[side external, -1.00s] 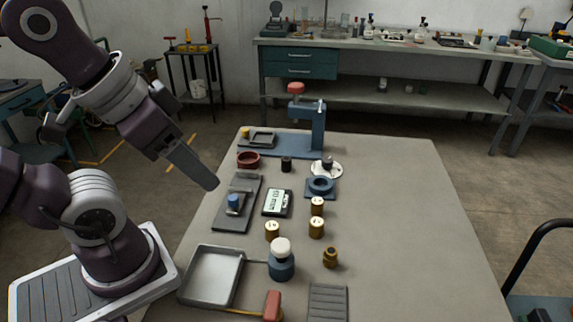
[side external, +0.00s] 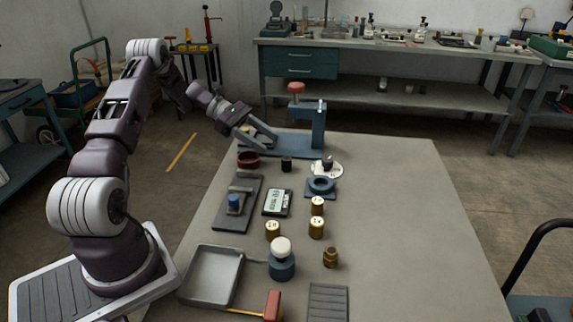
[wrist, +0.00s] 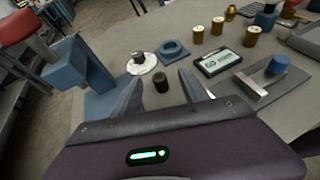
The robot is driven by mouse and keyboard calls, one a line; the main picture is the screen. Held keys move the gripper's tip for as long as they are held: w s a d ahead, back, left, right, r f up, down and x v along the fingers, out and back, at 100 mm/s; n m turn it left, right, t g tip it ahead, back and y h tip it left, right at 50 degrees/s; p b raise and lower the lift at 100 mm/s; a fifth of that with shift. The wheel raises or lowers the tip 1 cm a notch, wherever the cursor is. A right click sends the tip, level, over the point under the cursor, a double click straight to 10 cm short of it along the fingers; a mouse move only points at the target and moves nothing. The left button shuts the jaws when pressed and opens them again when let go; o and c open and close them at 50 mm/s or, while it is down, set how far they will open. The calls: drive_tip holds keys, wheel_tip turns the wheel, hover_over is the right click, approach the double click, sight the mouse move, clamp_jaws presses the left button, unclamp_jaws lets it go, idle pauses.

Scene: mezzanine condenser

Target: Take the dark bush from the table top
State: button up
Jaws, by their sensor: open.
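The dark bush (side external: 286,164) is a small, near-black upright cylinder on the grey table top (side external: 400,220). It stands in front of the blue press base, right of the dark red ring. My gripper (side external: 268,142) is above the table's back left part, over the press base, up and to the left of the bush. In the wrist view the bush (wrist: 161,84) shows between the two spread fingers of my gripper (wrist: 160,76), beyond their tips. The jaws are open and empty, apart from the bush.
The blue press (side external: 318,125) rises close on the right of my gripper. The dark red ring (side external: 248,160) lies left of the bush. A white dish (side external: 335,172) with a dark piece and a blue ring block (side external: 321,187) lie right. The table's right side is clear.

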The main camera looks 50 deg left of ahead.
sight(284, 158)
drive_tip(key=shift+n+t, duration=0.3)
drive_tip(key=shift+n, duration=0.1)
drive_tip(key=w+d+f, duration=0.2)
drive_tip(key=d+f, duration=0.1)
drive_tip(key=w+d+f, duration=0.1)
drive_tip(key=shift+w+d+f, duration=0.1)
drive_tip(key=shift+d+f, duration=0.05)
drive_tip(key=shift+f, duration=0.2)
clamp_jaws()
